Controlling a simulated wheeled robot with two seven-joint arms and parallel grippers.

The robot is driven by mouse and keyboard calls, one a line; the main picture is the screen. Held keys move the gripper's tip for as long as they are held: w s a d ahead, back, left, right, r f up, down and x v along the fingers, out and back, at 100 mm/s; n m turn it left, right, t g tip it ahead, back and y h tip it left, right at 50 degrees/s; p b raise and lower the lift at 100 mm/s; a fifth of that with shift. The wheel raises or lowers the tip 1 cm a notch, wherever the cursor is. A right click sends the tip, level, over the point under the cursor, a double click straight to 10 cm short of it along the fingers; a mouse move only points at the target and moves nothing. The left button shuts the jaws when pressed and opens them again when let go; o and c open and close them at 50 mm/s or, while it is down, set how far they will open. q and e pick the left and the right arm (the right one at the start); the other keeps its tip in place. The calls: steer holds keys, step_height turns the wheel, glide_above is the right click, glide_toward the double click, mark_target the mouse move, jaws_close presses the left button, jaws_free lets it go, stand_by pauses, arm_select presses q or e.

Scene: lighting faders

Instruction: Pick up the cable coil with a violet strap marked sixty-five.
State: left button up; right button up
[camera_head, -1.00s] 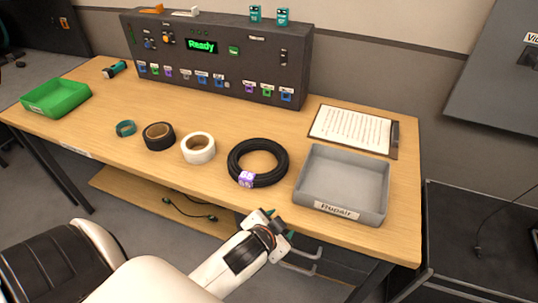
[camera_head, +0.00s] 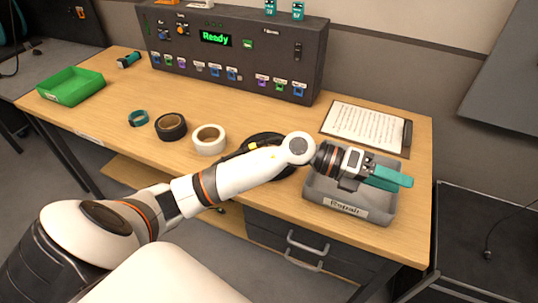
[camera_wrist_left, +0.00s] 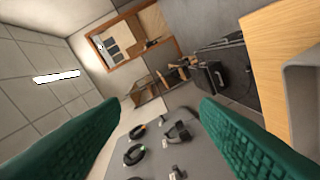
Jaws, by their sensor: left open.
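The black cable coil (camera_head: 262,137) lies on the table behind my left forearm in the head view. Only parts of its ring show, and its strap is hidden there now. My left gripper (camera_head: 392,177) is to the right of the coil, above the grey tray, with its teal fingers pointing right. It is open and empty; the two green fingers stand apart in the left wrist view (camera_wrist_left: 160,125). The coil cannot be made out in the wrist view. My right gripper is not in view.
The grey Repair tray (camera_head: 350,206) is under my gripper, with a clipboard (camera_head: 365,128) behind it. White tape (camera_head: 209,140), black tape (camera_head: 171,127) and a teal ring (camera_head: 138,118) lie left of the coil. A control panel (camera_head: 235,60) stands at the back; a green tray (camera_head: 71,87) is far left.

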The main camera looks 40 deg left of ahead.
arm_select(q)
steer(key=w+a+f+m+g+y, duration=0.2)
steer(key=a+f+m+g+y, duration=0.1)
steer(key=a+f+y, duration=0.4)
steer(key=a+r+g+y, duration=0.15)
steer(key=a+y, duration=0.75)
steer(key=a, duration=1.1)
steer(key=shift+n+g, duration=0.25)
steer(key=shift+n, duration=0.05)
steer(key=f, duration=0.4)
steer(key=f+p, duration=0.1)
steer(key=f, duration=0.1)
steer(key=shift+w+a+f, duration=0.1)
steer(key=shift+w+a, duration=0.05)
steer(key=shift+w, duration=0.1)
steer(key=shift+f+p, duration=0.8)
steer(key=shift+f, duration=1.85)
steer(key=c, duration=1.2)
steer(key=shift+r, duration=0.1)
jaws_close()
steer(key=shift+w+r, duration=0.1)
